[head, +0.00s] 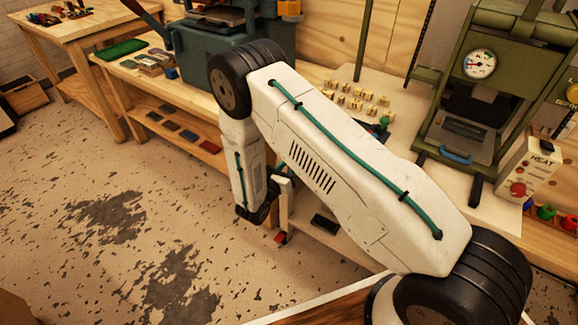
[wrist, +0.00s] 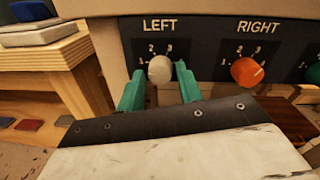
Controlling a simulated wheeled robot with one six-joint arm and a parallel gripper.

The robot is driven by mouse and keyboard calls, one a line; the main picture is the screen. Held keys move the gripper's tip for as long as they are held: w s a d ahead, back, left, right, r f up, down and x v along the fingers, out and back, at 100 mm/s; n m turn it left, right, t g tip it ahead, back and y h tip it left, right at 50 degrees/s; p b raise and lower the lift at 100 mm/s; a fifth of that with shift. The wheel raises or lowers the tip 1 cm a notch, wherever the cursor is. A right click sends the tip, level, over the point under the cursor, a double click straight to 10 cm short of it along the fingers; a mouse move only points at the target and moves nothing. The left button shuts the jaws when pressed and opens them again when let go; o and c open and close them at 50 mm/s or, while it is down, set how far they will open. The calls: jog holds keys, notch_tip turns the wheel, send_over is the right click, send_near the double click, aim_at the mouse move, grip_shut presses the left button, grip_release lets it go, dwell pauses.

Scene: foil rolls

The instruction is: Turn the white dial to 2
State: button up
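The white dial (wrist: 160,69) is on a dark panel (wrist: 210,52) under the word LEFT in the wrist view. Small numbers, 2 and 3 among them, are printed around its top. I cannot make out a pointer mark on it, so its setting is unclear. My gripper (wrist: 160,78) has its two teal fingers on either side of the dial, one left and one right. Narrow gaps seem to show between fingers and dial, so it looks open around it. In the head view my arm crosses the middle, and the dial cannot be made out.
An orange dial (wrist: 247,71) under RIGHT sits right of the white one. A green dial shows partly at the right edge. A wooden shelf with flat tiles is left of the panel.

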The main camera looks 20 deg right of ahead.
jog(key=c, duration=0.6)
jog(key=shift+o, duration=0.2)
jog(key=shift+m, duration=0.3)
jog(key=shift+f+m+h, duration=0.1)
jog(key=shift+m+h, duration=0.2)
jog(key=shift+m, duration=4.4)
jog(key=o, duration=1)
